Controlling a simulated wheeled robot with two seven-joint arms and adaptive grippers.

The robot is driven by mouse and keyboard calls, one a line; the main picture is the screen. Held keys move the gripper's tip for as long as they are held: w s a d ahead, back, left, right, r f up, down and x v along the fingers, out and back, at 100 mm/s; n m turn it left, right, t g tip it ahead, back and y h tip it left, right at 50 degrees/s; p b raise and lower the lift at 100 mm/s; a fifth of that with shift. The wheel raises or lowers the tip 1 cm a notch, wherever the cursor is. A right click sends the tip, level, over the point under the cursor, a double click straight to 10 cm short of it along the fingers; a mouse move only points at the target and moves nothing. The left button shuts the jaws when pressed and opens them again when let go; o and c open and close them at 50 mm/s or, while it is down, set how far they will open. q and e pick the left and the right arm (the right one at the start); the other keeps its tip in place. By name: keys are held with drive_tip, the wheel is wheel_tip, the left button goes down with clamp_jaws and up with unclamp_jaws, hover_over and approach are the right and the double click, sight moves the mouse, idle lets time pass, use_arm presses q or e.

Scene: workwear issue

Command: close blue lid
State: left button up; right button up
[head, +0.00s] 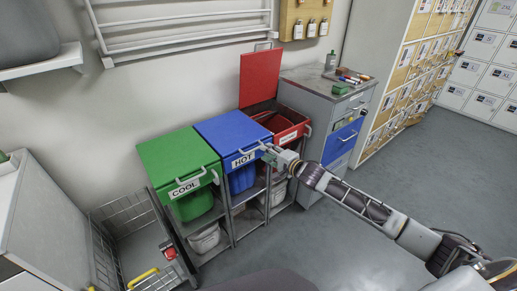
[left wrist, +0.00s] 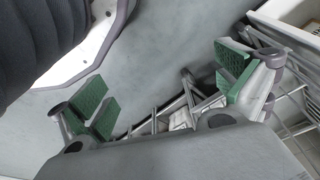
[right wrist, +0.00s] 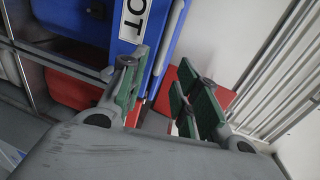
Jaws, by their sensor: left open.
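The blue lid (head: 232,132), labelled HOT, lies flat over its blue bin (head: 242,178) in the head view, with a grey handle (head: 247,156) along its front edge. My right gripper (head: 270,154) is at the right end of this handle. In the right wrist view the blue lid (right wrist: 168,40) and its handle (right wrist: 172,42) show just beyond the fingers. My right gripper (right wrist: 160,95) has a gap between its green pads; whether a pad touches the handle, I cannot tell. My left gripper (left wrist: 165,88) is open and empty, out of the head view.
The green COOL lid (head: 178,155) is down on the left. The red lid (head: 260,76) stands upright on the right, its bin open. A grey cabinet (head: 325,88) stands right of it. A wire basket cart (head: 105,240) is at lower left. Floor in front is clear.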

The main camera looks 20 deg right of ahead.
sight(258, 147)
use_arm(q)
drive_tip(key=shift+w+d+r+b, duration=0.1)
drive_tip(key=shift+d+r+b, duration=0.1)
drive_tip(key=shift+r, duration=0.45)
drive_tip(key=shift+w+d+r+b, duration=0.1)
drive_tip(key=shift+d+r+b, duration=0.1)
drive_tip(key=shift+r, duration=0.5)
drive_tip(key=shift+w+d+r+b, duration=0.1)
drive_tip(key=shift+r+b, duration=0.1)
drive_tip(key=shift+r, duration=0.45)
use_arm(e)
drive_tip(key=shift+x, duration=3.6)
drive_tip(key=shift+c, duration=0.4)
drive_tip(key=c, duration=0.5)
drive_tip(key=shift+f, duration=0.1)
clamp_jaws()
